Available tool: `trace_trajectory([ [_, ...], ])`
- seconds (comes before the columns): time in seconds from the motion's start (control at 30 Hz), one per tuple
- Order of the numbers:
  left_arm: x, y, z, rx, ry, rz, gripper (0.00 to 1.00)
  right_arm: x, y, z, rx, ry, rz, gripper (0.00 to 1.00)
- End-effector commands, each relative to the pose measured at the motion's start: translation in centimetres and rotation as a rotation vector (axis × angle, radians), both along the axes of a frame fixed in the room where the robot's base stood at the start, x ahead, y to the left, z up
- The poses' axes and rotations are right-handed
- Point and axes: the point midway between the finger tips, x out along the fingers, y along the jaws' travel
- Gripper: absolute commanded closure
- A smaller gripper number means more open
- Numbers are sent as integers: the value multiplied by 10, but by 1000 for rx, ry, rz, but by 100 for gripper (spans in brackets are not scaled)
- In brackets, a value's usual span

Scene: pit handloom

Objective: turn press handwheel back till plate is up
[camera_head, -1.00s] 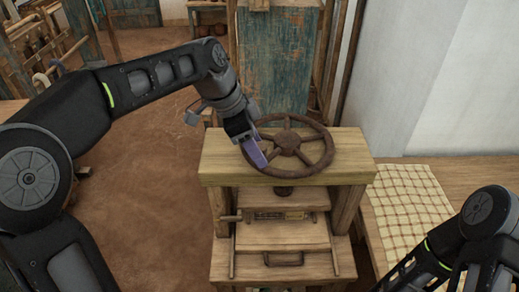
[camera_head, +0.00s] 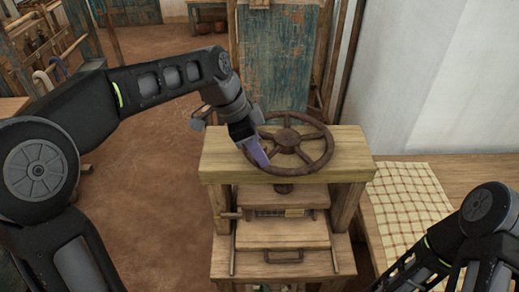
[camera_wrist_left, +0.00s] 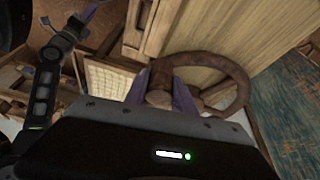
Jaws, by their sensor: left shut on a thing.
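The brown press handwheel (camera_head: 318,157) lies flat on top of the wooden press (camera_head: 350,141). Its rim also shows in the left wrist view (camera_wrist_left: 215,62). My left gripper (camera_head: 258,157) is shut on the left part of the rim, its purple fingers angled down over it. In the left wrist view the fingers (camera_wrist_left: 170,95) stand on either side of the rim. Below the top beam, the press plate (camera_head: 283,198) sits above the lower board with a handle (camera_head: 283,257); a dark gap with something in it shows under the plate. My right gripper is out of the head view.
A checked cloth (camera_head: 408,200) covers part of the bench at the right. A worn teal door (camera_head: 275,60) stands behind the press. The brown floor (camera_head: 150,200) is open at the left. My right arm (camera_head: 480,215) is at the lower right.

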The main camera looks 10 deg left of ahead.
Motion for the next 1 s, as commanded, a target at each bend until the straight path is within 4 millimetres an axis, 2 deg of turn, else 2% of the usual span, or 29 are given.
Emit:
trace_trajectory([
  [0.1,0,0,0,0,0,0,100,0,0,0,0,0,0,64],
  [1.0,0,0,1,-1,-1,1,100,0,0,0,0,0,0,64],
])
